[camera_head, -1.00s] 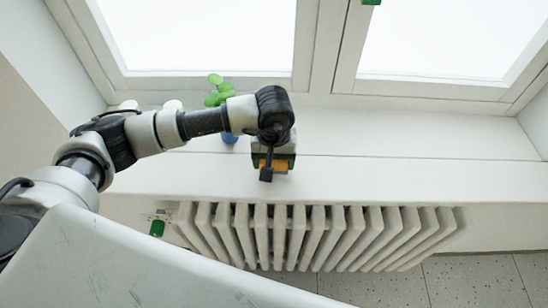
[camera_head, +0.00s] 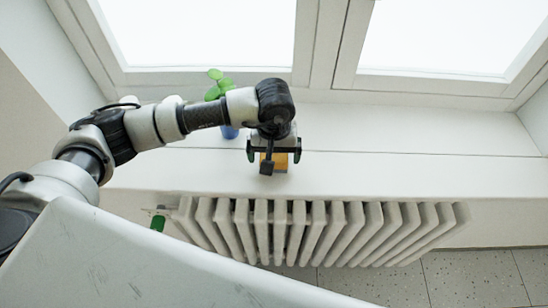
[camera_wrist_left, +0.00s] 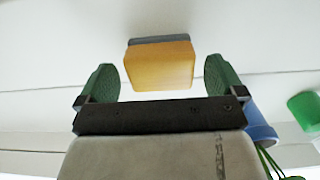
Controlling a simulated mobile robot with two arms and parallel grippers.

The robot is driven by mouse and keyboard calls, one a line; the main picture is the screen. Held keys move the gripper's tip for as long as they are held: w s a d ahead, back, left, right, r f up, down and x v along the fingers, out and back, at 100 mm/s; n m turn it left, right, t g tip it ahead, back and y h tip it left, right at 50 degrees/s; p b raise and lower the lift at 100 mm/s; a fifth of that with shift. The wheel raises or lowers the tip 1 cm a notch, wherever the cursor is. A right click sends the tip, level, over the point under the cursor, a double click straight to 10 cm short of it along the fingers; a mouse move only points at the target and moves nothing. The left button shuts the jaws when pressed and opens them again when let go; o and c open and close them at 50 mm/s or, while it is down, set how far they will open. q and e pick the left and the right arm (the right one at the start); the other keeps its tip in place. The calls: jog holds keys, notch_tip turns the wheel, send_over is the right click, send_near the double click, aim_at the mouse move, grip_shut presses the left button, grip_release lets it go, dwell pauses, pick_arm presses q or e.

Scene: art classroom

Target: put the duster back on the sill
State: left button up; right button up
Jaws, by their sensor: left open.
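The duster (camera_head: 281,163) is a yellow-orange block with a grey layer. It rests on the white window sill (camera_head: 400,170), near the sill's front edge. My left gripper (camera_head: 274,154) is above the duster, with its dark green fingers spread wide. In the left wrist view the duster (camera_wrist_left: 160,66) lies between and slightly beyond the fingertips, with a gap on each side. My gripper hides part of the duster in the head view. My right gripper is in neither view.
A green plant in a blue pot (camera_head: 229,132) stands on the sill left of the gripper, partly behind my arm. A green cylindrical thing (camera_wrist_left: 306,110) shows in the wrist view. The sill to the right is clear. A white radiator (camera_head: 320,232) is below.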

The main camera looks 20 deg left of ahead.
aim_at(274, 156)
pick_arm(q)
notch_tip(274, 156, up, 9)
jog(key=b, duration=0.2)
jog(key=shift+r+b, duration=0.15)
jog(key=shift+b, duration=0.25)
jog(key=shift+r, duration=0.4)
